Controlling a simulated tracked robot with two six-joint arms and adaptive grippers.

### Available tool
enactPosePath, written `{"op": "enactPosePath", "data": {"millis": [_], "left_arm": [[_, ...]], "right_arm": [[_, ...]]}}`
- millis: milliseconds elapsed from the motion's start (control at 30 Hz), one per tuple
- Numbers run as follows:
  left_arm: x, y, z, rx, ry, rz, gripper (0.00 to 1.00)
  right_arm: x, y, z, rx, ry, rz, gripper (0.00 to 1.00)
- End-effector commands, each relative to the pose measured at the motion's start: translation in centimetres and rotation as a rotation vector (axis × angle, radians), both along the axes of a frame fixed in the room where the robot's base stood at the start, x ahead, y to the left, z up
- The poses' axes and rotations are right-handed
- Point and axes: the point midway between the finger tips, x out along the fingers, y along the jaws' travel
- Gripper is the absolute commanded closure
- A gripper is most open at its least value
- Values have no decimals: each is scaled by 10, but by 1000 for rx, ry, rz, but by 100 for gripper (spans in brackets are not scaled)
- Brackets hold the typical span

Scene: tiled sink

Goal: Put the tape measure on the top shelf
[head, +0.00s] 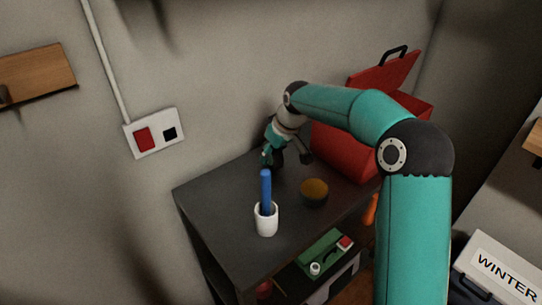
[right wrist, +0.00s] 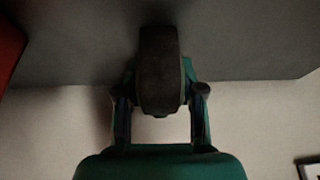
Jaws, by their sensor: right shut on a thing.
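My right gripper (head: 274,157) reaches down at the back of the dark grey top shelf (head: 215,195), in front of the red toolbox. In the right wrist view its fingers (right wrist: 159,105) are shut on a dark, rounded, thick thing (right wrist: 159,65), which looks like the tape measure. The grey surface shows behind it there. The held thing is mostly hidden by the fingers in the head view. I cannot tell whether it touches the shelf. My left gripper is not in view.
A white cup (head: 266,222) with a blue stick-like thing (head: 266,190) and a brown-orange round thing (head: 314,193) stand on the top. The open red toolbox (head: 345,150) stands at its back right. A lower shelf holds a green thing (head: 318,250). The top's left part is bare.

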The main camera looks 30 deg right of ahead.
Motion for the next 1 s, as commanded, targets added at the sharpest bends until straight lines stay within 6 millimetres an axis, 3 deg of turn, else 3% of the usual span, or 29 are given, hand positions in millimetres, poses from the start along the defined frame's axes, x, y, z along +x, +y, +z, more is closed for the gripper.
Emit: {"op": "enactPosePath", "data": {"millis": [400, 433, 567, 1000], "left_arm": [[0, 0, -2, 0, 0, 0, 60], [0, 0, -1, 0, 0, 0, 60], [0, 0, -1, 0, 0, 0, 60], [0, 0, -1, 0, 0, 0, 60]], "right_arm": [[0, 0, -9, -1, -3, 0, 100], [0, 0, -9, 0, -1, 0, 57], [0, 0, -9, 1, -1, -1, 37], [-3, -1, 0, 0, -2, -1, 37]]}}
